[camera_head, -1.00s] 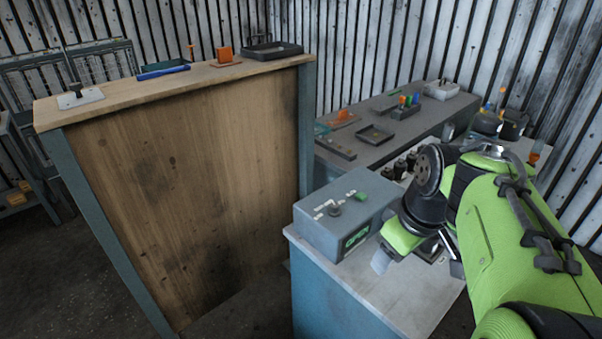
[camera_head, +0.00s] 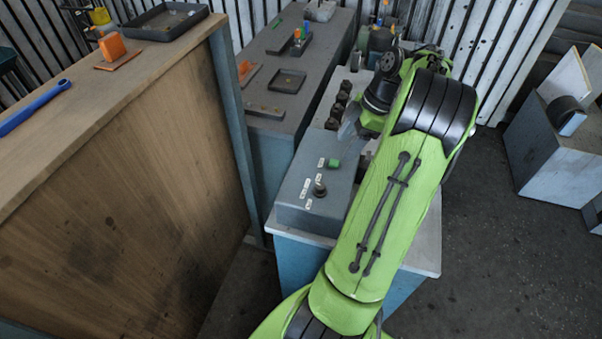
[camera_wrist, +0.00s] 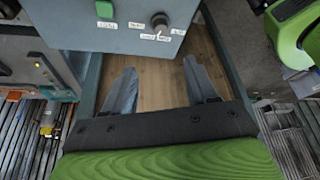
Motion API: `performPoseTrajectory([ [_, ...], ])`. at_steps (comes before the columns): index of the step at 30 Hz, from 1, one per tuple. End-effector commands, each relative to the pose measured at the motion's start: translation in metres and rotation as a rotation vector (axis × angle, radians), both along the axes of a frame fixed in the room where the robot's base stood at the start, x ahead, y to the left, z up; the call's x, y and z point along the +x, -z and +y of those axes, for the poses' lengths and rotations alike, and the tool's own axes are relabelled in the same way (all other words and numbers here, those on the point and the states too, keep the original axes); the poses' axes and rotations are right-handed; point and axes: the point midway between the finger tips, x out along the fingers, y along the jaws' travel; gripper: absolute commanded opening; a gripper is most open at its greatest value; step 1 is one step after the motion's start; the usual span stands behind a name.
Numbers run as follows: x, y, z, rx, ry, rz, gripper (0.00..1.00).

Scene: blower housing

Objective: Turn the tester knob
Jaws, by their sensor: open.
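The tester is a grey box (camera_head: 292,204) on a white-topped blue stand. On its top are a dark round knob (camera_head: 319,189) with small white labels around it and a green button (camera_head: 334,163). In the wrist view, the knob (camera_wrist: 159,22) and the green button (camera_wrist: 104,9) show near the top edge. My gripper (camera_wrist: 160,82) is open and empty, with its two grey fingers apart below the box in that picture. The knob is beyond the fingertips, not between them. In the head view, my arm hides most of the gripper.
A tall wooden-sided bench (camera_head: 150,160) stands left of the tester. A grey bench (camera_head: 275,80) with small trays lies behind. Several dark round parts (camera_head: 338,105) sit behind the tester. Open floor (camera_head: 465,235) lies to the right.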

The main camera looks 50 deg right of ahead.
Motion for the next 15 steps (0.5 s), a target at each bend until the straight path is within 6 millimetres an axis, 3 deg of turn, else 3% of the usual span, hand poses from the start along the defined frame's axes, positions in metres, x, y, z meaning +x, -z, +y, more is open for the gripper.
performPoseTrajectory([
  [15, 0.030, 0.109, 0.033, 0.005, -0.001, 0.004, 0.57],
])
